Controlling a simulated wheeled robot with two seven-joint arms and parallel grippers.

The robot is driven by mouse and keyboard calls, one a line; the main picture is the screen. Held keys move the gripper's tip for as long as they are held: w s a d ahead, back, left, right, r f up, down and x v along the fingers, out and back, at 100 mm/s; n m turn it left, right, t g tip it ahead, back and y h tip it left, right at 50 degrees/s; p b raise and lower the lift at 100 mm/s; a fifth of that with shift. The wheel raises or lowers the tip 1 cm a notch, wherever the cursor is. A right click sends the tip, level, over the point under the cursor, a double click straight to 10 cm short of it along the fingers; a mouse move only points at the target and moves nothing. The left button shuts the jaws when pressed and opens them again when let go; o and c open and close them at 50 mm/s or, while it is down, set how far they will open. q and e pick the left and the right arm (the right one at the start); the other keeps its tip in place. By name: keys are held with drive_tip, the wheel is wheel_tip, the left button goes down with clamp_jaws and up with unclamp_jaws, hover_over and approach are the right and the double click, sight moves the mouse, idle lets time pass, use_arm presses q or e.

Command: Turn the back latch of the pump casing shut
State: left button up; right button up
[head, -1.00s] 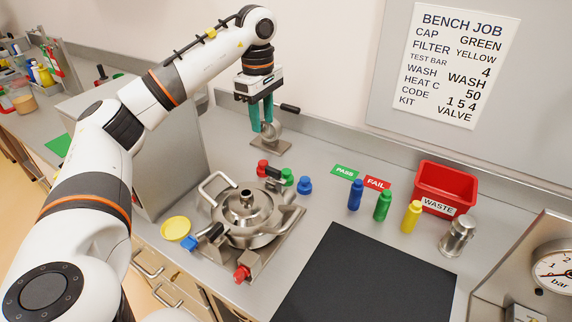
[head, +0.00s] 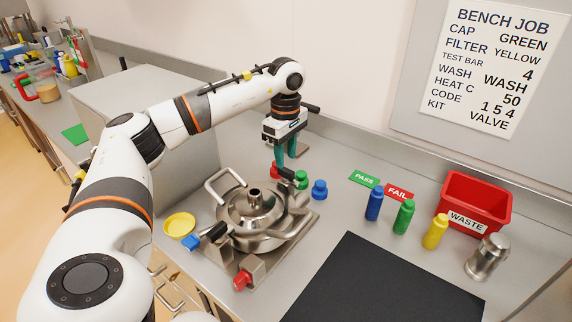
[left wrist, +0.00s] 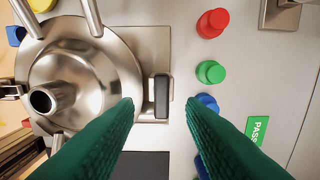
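The steel pump casing (head: 240,207) sits on its base plate on the bench, its round lid and central spout facing up. Its back latch has a black handle (head: 287,174), which also shows upright in the left wrist view (left wrist: 161,96) beside the casing. My left gripper (head: 283,168) points down over the back latch. In the left wrist view my green fingers (left wrist: 159,102) are open, with the black handle between their tips and gaps on both sides. The finger tips partly cover the latch in the head view. My right gripper is not in view.
Red (head: 275,170), green (head: 301,179) and blue (head: 319,189) caps stand close behind and right of the latch. A yellow dish (head: 180,224) lies left of the casing. Small bottles, a red waste bin (head: 476,201) and a black mat (head: 385,285) are to the right.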

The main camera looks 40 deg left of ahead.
sight(286, 169)
use_arm(q)
drive_tip(key=shift+f, duration=2.2)
drive_tip(key=shift+w, duration=0.1)
drive_tip(key=shift+c, duration=0.4)
clamp_jaws()
